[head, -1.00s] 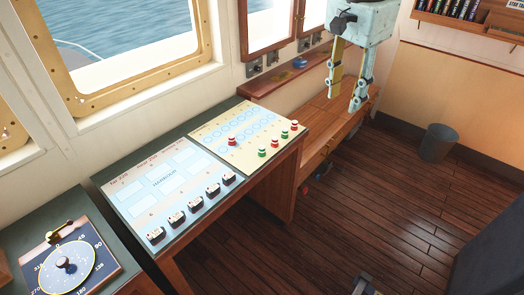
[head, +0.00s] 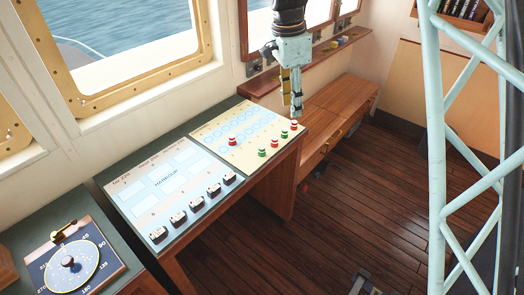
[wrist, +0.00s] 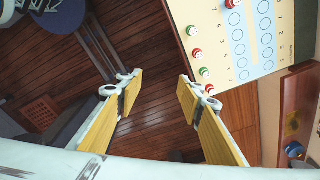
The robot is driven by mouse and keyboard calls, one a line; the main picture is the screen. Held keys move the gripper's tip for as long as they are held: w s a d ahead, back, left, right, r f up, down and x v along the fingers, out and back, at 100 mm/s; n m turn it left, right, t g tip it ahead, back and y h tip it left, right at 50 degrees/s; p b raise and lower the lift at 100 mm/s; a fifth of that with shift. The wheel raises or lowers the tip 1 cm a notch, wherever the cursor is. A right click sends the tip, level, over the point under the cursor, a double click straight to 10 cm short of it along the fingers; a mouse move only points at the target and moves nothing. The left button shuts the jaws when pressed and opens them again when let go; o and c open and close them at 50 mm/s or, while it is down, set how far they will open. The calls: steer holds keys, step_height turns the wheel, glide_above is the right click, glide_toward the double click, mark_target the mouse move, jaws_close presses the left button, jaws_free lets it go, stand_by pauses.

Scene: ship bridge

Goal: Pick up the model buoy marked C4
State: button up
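Several small red-and-white and green-and-white model buoys stand on a cream chart sheet (head: 215,134) on the desk. One red buoy (head: 232,141) stands apart at the left. A green buoy (head: 262,153), a red buoy (head: 274,143), another green buoy (head: 284,135) and another red buoy (head: 294,126) form a row along the right edge. No C4 marking is readable on any buoy. My gripper (head: 291,98) is open and empty, pointing down above the sheet's far right corner. In the wrist view its spread fingers (wrist: 159,78) have floor between them; the buoy row (wrist: 200,63) lies to their right.
A blue harbour sheet (head: 165,185) with several dark blocks lies left of the buoy sheet. A compass-like dial (head: 62,270) is at the lower left. A wooden bench (head: 325,110) and a wall ledge (head: 290,62) stand behind the gripper.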

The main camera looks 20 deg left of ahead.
steer(key=w+a+f+m+p, duration=0.1)
steer(key=w+a+f+m, duration=0.1)
steer(key=a+f, duration=1)
steer(key=shift+w+a+f+m+h+p, duration=0.3)
steer(key=shift+w+a+f+p, duration=0.1)
steer(key=shift+a, duration=0.1)
glide_above(262, 147)
steer(key=f, duration=0.7)
steer(key=shift+s+a, duration=0.35)
steer(key=shift+f, duration=0.75)
steer(key=shift+d, duration=0.1)
steer(key=shift+w+d+f+p, duration=0.15)
steer(key=shift+f+p, duration=0.1)
steer(key=shift+f, duration=1.05)
steer(key=shift+w+d+f+p, duration=0.1)
steer(key=shift+f+p, duration=0.1)
steer(key=shift+f, duration=1.1)
steer(key=shift+c, duration=0.5)
